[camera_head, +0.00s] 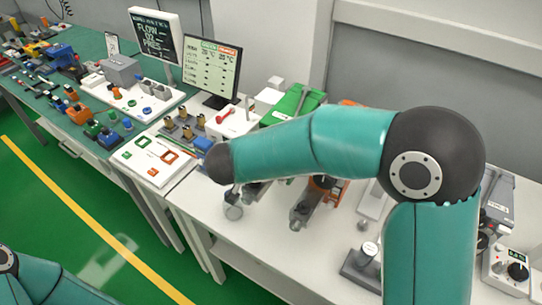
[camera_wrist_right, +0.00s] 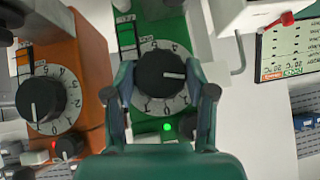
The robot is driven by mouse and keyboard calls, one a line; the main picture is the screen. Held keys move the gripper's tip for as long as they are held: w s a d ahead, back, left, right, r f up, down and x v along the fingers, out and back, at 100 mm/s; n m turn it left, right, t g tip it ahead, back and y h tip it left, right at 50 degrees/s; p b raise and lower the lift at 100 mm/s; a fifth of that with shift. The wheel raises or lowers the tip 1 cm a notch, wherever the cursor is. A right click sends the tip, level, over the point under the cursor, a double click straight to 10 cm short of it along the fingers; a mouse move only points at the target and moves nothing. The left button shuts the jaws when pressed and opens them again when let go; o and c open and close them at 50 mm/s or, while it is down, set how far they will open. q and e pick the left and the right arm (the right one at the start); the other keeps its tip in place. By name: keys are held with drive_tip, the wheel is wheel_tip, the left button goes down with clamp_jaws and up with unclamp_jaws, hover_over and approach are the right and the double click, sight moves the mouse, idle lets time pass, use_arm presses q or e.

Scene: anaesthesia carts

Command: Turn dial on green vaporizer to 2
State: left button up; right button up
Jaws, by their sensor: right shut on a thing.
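The green vaporizer (camera_wrist_right: 172,28) fills the upper middle of the right wrist view. Its black dial (camera_wrist_right: 158,72) sits inside a white numbered ring (camera_wrist_right: 150,104), and the white pointer line on the knob points right in the picture. I cannot read which number it meets. My right gripper (camera_wrist_right: 161,92) is shut on the dial, one finger on each side of the knob. In the head view the green vaporizer (camera_head: 292,101) shows behind my right forearm, which hides the dial and the gripper. My left gripper is out of view.
An orange vaporizer (camera_wrist_right: 80,75) with its own dial (camera_wrist_right: 40,98) stands close to the left in the wrist view. A green light (camera_wrist_right: 167,127) glows below the dial.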

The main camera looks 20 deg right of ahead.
drive_tip(key=shift+a, duration=0.1)
drive_tip(key=o, duration=1.2)
drive_tip(key=shift+w, duration=0.1)
drive_tip(key=shift+c, duration=0.2)
drive_tip(key=v, duration=1.2)
drive_tip(key=shift+f, duration=0.1)
